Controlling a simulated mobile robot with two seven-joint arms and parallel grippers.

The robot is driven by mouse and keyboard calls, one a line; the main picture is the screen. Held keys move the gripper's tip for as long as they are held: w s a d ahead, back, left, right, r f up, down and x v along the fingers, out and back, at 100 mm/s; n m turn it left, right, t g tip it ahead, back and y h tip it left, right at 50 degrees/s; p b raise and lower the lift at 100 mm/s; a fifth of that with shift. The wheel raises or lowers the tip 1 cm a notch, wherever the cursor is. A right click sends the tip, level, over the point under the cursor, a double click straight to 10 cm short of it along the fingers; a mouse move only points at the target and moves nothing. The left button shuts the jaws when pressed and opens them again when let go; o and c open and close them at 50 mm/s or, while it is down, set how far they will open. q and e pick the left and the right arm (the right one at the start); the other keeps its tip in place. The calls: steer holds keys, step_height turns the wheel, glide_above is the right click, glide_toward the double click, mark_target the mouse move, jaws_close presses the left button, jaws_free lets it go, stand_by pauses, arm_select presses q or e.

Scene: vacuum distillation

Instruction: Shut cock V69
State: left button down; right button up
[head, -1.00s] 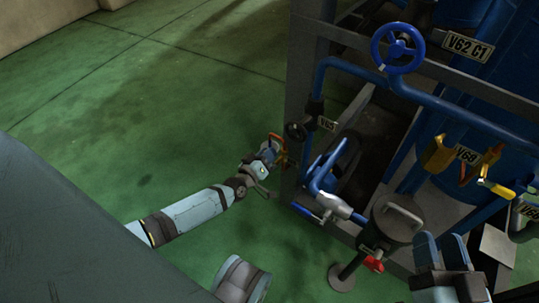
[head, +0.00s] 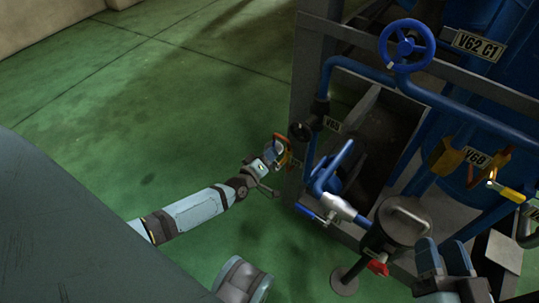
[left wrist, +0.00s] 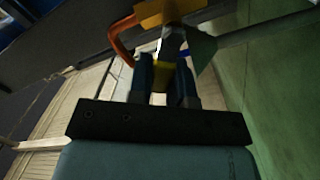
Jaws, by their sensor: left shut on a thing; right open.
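My left gripper (head: 274,153) is at the left corner of the blue plant frame, low over the green floor. It is shut on a small yellow part (left wrist: 163,76), which shows between the fingers in the left wrist view. An orange handle (head: 286,146) is right at its fingertips; in the left wrist view this orange bent handle (left wrist: 122,40) stands just beyond the fingers. The tag (head: 332,124) nearby is too small to read surely, so I cannot confirm that this is V69. My right gripper (head: 444,262) is open at the lower right, apart from the valves.
A dark round knob (head: 299,132) is close to my left gripper. A grey capped vessel (head: 401,224) with a red handle (head: 378,267) stands lower right. The floor at left is clear.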

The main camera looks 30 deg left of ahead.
arm_select(q)
steer(key=c, duration=1)
jaws_free()
steer(key=shift+c, duration=0.2)
arm_select(e)
steer(key=shift+r, duration=0.1)
arm_select(q)
steer(key=s+a+p, duration=0.1)
steer(key=s+p, duration=0.2)
steer(key=s, duration=1)
steer(key=shift+s+p, duration=0.4)
arm_select(e)
steer(key=shift+s+d+r+m+t, duration=0.15)
steer(key=shift+r+t, duration=0.4)
steer(key=shift+r, duration=0.8)
steer(key=shift+s+d+r+m+t, duration=0.15)
steer(key=shift+r+t, duration=0.4)
steer(key=shift+r, duration=0.75)
steer(key=shift+w, duration=0.1)
